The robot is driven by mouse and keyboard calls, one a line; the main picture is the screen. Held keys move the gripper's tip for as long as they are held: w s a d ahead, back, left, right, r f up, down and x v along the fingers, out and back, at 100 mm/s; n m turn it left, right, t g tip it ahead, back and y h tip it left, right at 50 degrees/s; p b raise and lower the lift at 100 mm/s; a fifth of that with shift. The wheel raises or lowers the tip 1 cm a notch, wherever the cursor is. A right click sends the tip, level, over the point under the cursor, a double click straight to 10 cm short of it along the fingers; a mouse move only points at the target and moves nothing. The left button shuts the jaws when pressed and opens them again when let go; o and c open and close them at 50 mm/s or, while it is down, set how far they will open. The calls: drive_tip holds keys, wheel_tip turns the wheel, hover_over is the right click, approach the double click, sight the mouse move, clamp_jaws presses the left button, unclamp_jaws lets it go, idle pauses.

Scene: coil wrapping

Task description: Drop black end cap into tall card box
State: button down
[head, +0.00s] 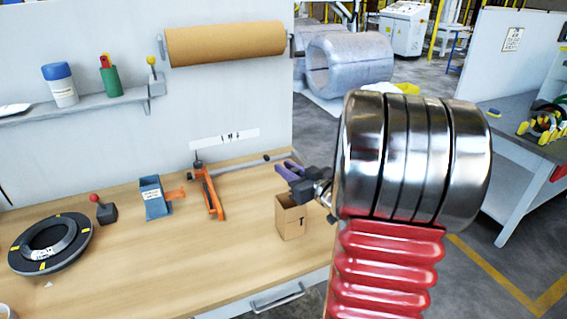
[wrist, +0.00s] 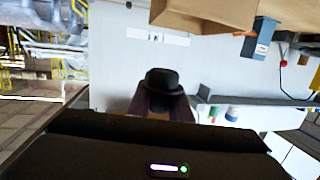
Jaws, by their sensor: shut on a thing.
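My gripper (head: 284,168) has purple fingers and is at the right end of the bench, just above the card box in the head view. The wrist view shows the fingers (wrist: 162,103) shut on the black end cap (wrist: 161,80), a dark round piece held at their tips. I cannot make out the cap in the head view. The tall card box (head: 291,220) is plain brown and stands upright with an open top. Part of it shows at the top edge of the upside-down wrist view (wrist: 205,14). I cannot tell whether the cap is directly over the opening.
An orange tool (head: 209,193) and a blue holder (head: 154,198) stand left of the box. A dark coil (head: 50,244) lies at the far left. My red and chrome arm covers the right of the head view.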

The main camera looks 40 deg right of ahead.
drive_tip(key=shift+f, duration=0.3)
drive_tip(key=c, duration=1.5)
unclamp_jaws()
drive_tip(key=shift+c, duration=0.2)
drive_tip(key=s+a+r, duration=0.1)
drive_tip(key=s+r, duration=0.1)
drive_tip(key=s, duration=1.1)
drive_tip(key=shift+s, duration=0.3)
drive_tip(key=shift+w+a, duration=0.1)
